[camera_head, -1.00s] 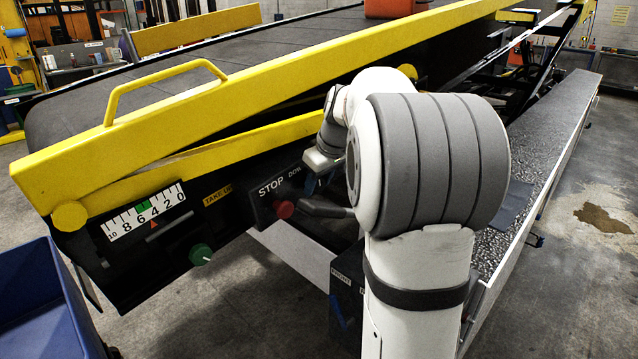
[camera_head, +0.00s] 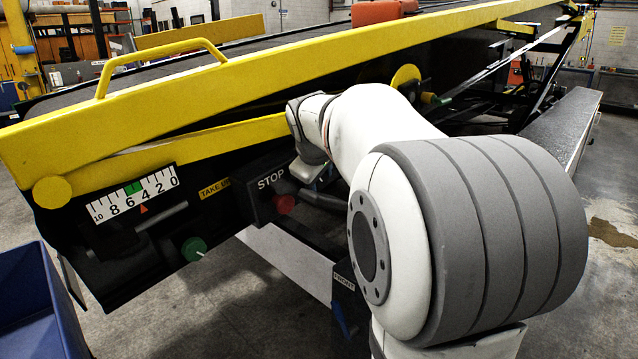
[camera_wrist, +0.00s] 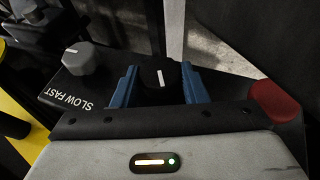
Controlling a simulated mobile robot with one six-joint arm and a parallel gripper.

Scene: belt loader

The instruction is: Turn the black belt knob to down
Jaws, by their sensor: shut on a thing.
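The black belt knob (camera_wrist: 160,74) shows in the wrist view with a white pointer line that stands nearly upright in the picture. My gripper (camera_wrist: 160,88) has its two blue fingers on either side of the knob and is shut on it. The knob's own position labels cannot be read in the wrist view. In the head view my wrist covers the knob and the panel right of the STOP label (camera_head: 271,181).
A red stop button (camera_wrist: 274,102) sits right of the knob in the wrist view, a grey SLOW FAST knob (camera_wrist: 82,58) to its left. In the head view, a green knob (camera_head: 193,248), the yellow side rail (camera_head: 250,75) and a blue bin (camera_head: 35,310) are nearby.

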